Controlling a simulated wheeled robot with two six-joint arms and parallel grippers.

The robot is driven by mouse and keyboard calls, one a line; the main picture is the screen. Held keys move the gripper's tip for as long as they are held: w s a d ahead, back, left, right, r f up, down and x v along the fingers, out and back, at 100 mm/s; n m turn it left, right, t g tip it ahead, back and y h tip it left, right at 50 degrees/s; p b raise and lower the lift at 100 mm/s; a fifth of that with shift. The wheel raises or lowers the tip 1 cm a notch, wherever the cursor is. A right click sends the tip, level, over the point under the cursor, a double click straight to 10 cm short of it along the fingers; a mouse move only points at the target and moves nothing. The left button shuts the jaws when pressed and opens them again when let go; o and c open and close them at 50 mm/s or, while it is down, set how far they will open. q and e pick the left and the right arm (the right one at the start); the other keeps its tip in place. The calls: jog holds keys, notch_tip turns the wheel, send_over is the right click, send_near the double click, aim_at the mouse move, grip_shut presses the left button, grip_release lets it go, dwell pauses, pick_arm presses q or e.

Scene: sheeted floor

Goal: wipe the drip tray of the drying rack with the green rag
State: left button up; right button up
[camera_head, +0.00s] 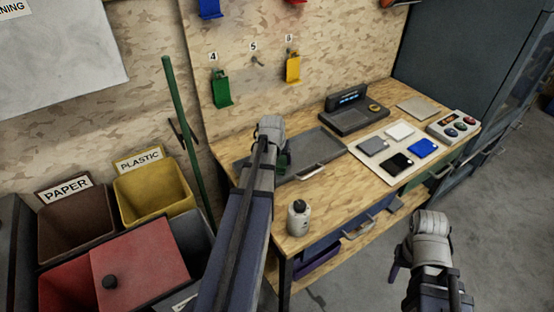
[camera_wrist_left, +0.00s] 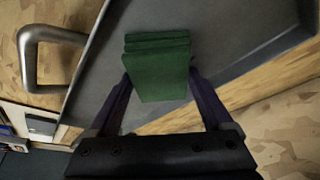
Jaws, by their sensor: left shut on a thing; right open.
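The drip tray (camera_head: 318,150) is a flat dark grey tray with a metal handle, lying on the wooden workbench. In the left wrist view the tray (camera_wrist_left: 225,30) fills much of the picture, with its handle (camera_wrist_left: 30,60) at the left. My left gripper (camera_head: 277,158) is over the tray's left part and partly hides it. It is shut on the green rag (camera_wrist_left: 160,68), a folded block between the two fingers. The rag is over the tray surface; whether it touches cannot be told. My right gripper (camera_head: 425,285) is open at the lower right, away from the bench.
Right of the tray are a dark device (camera_head: 352,112), a pale board (camera_head: 385,165) with several small pads, and a button box (camera_head: 459,125). Paper (camera_head: 70,220) and plastic (camera_head: 152,195) bins stand left.

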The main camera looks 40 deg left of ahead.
pick_arm(q)
jog(key=shift+w+d, duration=0.25)
jog(key=shift+w, duration=0.3)
jog(key=shift+w+d, duration=0.2)
jog(key=shift+w, duration=0.35)
jog(key=shift+w+d, duration=0.4)
jog(key=shift+w, duration=0.6)
jog(key=shift+w+d, duration=0.35)
jog(key=shift+w, duration=0.6)
jog(key=shift+w+d, duration=0.4)
jog(key=shift+w, duration=0.6)
notch_tip(320, 180, up, 6)
jog(key=p, duration=0.6)
notch_tip(320, 180, up, 3)
jog(key=p, duration=0.3)
